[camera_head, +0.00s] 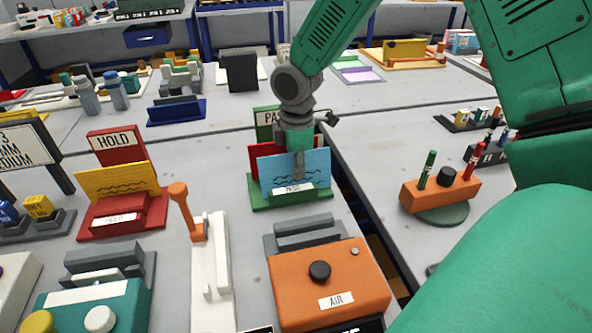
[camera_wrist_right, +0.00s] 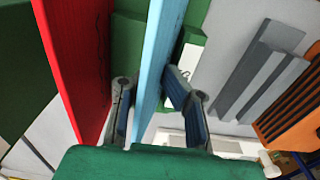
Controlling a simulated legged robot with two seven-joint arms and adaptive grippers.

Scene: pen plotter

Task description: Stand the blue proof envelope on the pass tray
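The blue envelope (camera_head: 316,166) is upright at the green pass tray (camera_head: 256,204), behind a small white front label. In the right wrist view the blue envelope (camera_wrist_right: 160,50) runs between the two fingers. My right gripper (camera_head: 298,165) points down and is shut on the blue envelope, with one finger across its front face. It also shows in the right wrist view (camera_wrist_right: 148,88). A red panel (camera_wrist_right: 78,55) stands behind, apart from the blue one. The envelope's lower edge is mostly hidden. My left gripper is not in view.
The red hold tray (camera_head: 150,212) with a yellow envelope (camera_head: 117,182) stands to the left. An orange AIR box (camera_head: 330,285) and a white lever stand (camera_head: 211,265) are in front. An orange marker holder (camera_head: 440,193) stands at the right, beyond a table gap.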

